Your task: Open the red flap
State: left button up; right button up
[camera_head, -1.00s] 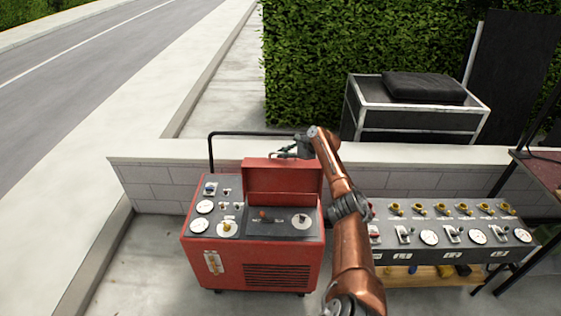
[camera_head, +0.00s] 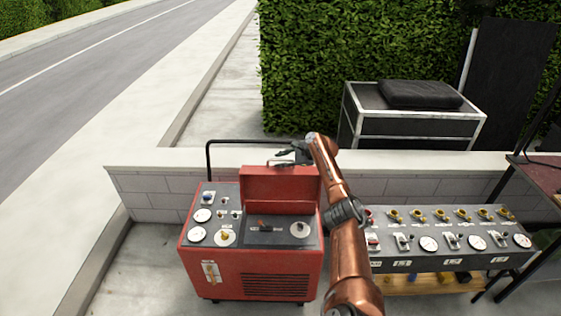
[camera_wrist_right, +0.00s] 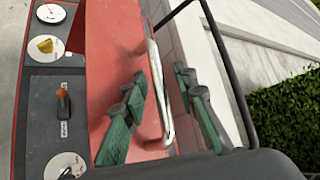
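The red flap (camera_head: 281,190) stands raised, roughly upright, at the back of the red machine's control panel (camera_head: 265,229). It also fills the middle of the right wrist view (camera_wrist_right: 108,60). My right gripper (camera_head: 283,156) is at the flap's top edge, by its metal handle. In the right wrist view, the fingers of my right gripper (camera_wrist_right: 162,82) are apart, one on each side of the handle (camera_wrist_right: 154,72), with gaps showing. I cannot tell whether either finger touches the handle or flap. My left gripper is not in view.
A black rail (camera_head: 240,142) rises behind the red machine (camera_head: 235,270), near my right gripper. A low white wall (camera_head: 150,186) runs behind. A grey control console (camera_head: 445,240) stands to the right, beyond my right arm. Bare pavement lies left of the machine.

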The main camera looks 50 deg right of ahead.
jog(key=shift+s, duration=0.15)
jog(key=v, duration=1.1)
jog(key=shift+s+r, duration=0.25)
jog(key=shift+r, duration=0.1)
jog(key=shift+d, duration=0.1)
